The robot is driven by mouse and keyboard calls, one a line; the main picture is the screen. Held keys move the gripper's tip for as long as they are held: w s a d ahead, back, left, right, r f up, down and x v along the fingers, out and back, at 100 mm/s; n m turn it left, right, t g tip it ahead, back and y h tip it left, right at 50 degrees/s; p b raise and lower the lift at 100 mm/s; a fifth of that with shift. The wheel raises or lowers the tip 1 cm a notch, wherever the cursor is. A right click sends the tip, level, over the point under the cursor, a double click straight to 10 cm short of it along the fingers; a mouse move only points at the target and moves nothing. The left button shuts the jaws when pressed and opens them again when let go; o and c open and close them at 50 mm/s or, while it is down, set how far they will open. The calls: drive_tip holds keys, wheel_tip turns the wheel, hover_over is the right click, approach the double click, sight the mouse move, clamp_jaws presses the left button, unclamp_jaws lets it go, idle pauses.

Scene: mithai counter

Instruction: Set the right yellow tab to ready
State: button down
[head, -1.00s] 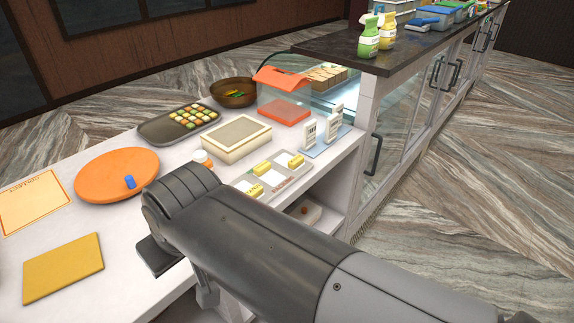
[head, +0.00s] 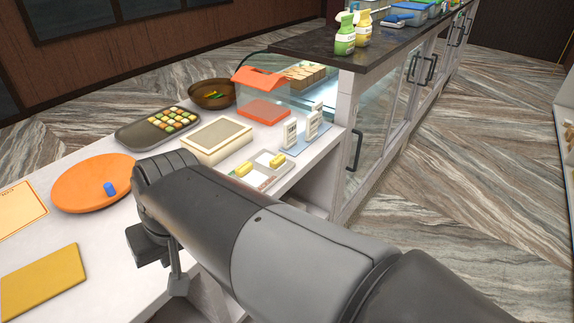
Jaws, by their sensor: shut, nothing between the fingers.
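The right yellow tab (head: 277,160) sits on a light grey board with white patches, near the counter's front edge. Another yellow tab (head: 243,169) sits to its left on the same board. The markings are too small to read, so I cannot tell the tab's setting. My arm crosses in front of the board's near left part and hides it.
A cream box (head: 216,154), orange-lidded clear case (head: 262,108) and upright white cards (head: 290,133) stand around the board. A sweets tray (head: 125,136), orange round board (head: 75,190) and yellow mat (head: 45,278) lie left. Open floor lies right.

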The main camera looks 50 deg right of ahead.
sight(281, 162)
drive_tip(key=w+d+f+m+t+y, duration=0.1)
drive_tip(key=w+d+f+m+y, duration=0.1)
drive_tip(key=d+m, duration=0.4)
drive_tip(key=w+d+f+m+t+y, duration=0.1)
drive_tip(key=w+d+m+t+y, duration=0.1)
drive_tip(key=d+m, duration=0.4)
drive_tip(key=w+d+f+m+t+y, duration=0.1)
drive_tip(key=d+f+m+y, duration=0.1)
drive_tip(key=d+m+y, duration=0.2)
drive_tip(key=shift+w+d+f+m, duration=0.1)
drive_tip(key=shift+w+d+m, duration=0.05)
drive_tip(key=shift+d+m, duration=0.4)
drive_tip(key=shift+w+d+f+m, duration=0.15)
drive_tip(key=shift+d+m, duration=0.15)
drive_tip(key=shift+d, duration=0.35)
drive_tip(key=shift+w+d+f+m, duration=0.1)
drive_tip(key=shift+d+m, duration=0.35)
drive_tip(key=shift+d, duration=0.15)
drive_tip(key=s+d+f+m+t+h, duration=0.3)
drive_tip(key=s+d+m+t+h, duration=0.1)
drive_tip(key=d, duration=0.8)
drive_tip(key=s+d+f+m+t+h, duration=0.3)
drive_tip(key=s+d+m+t, duration=0.3)
drive_tip(key=s+d+m, duration=0.3)
drive_tip(key=d+m+h, duration=0.1)
drive_tip(key=d, duration=0.2)
drive_tip(key=shift+d+f+h, duration=0.15)
drive_tip(key=shift+d+h, duration=0.1)
drive_tip(key=shift+h, duration=0.15)
drive_tip(key=w, duration=1.4)
